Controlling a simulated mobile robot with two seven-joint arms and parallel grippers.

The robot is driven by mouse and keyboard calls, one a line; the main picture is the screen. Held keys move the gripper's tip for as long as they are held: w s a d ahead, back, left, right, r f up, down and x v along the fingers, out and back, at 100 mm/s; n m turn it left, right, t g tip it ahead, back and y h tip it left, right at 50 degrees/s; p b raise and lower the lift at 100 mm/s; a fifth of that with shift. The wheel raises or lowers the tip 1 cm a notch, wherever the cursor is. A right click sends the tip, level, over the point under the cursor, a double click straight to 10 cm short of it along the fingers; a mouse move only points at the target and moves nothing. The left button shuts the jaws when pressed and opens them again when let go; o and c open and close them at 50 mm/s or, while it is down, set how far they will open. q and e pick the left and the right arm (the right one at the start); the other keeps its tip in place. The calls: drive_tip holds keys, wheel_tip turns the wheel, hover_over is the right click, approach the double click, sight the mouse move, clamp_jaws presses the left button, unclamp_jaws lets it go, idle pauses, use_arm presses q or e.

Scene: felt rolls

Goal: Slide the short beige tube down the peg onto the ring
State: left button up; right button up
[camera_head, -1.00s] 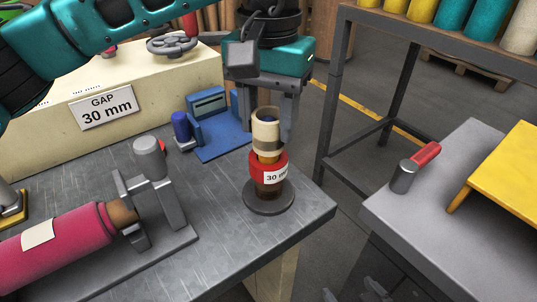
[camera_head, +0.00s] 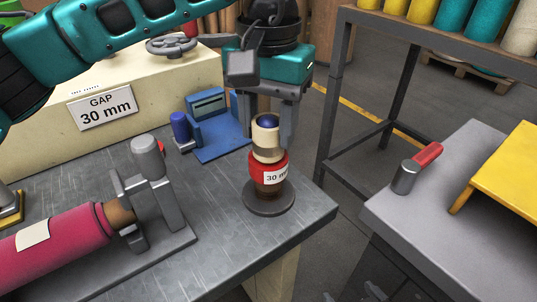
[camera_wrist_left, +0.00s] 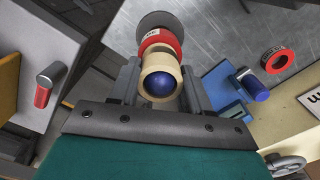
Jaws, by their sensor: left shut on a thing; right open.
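The short beige tube (camera_head: 267,146) is around the upright peg, whose blue rounded top (camera_head: 267,121) sticks out above the tube's rim. Directly below it is the red ring (camera_head: 267,169) with a "30 mm" label, around the peg above a round dark base (camera_head: 269,201). My left gripper (camera_head: 267,138) is shut on the tube from behind. In the left wrist view the tube (camera_wrist_left: 147,87) encircles the blue peg top (camera_wrist_left: 159,84), between the fingers. My right gripper is not in view.
A pink roll (camera_head: 60,245) lies in a grey holder (camera_head: 155,200) at left. A blue fixture (camera_head: 215,130) stands behind, near a cream block (camera_head: 60,130) marked "GAP 30 mm". The peg stands near the table's right corner. A grey bench (camera_head: 455,190) is at right.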

use_arm(q)
drive_tip(key=shift+f+b, duration=0.3)
drive_tip(key=shift+f, duration=0.15)
use_arm(e)
drive_tip(key=shift+f, duration=0.35)
use_arm(q)
drive_tip(key=o, duration=1.3)
use_arm(e)
drive_tip(key=shift+r, duration=0.1)
use_arm(q)
drive_tip(key=shift+r, duration=0.6)
wheel_tip(320, 180, up, 12)
drive_tip(key=shift+f+p, duration=0.1)
drive_tip(key=shift+p, duration=1.15)
use_arm(e)
wheel_tip(320, 180, up, 6)
drive_tip(key=w+a, duration=0.1)
drive_tip(key=a, duration=0.1)
drive_tip(key=shift+y, duration=0.3)
drive_tip(key=shift+a, duration=0.1)
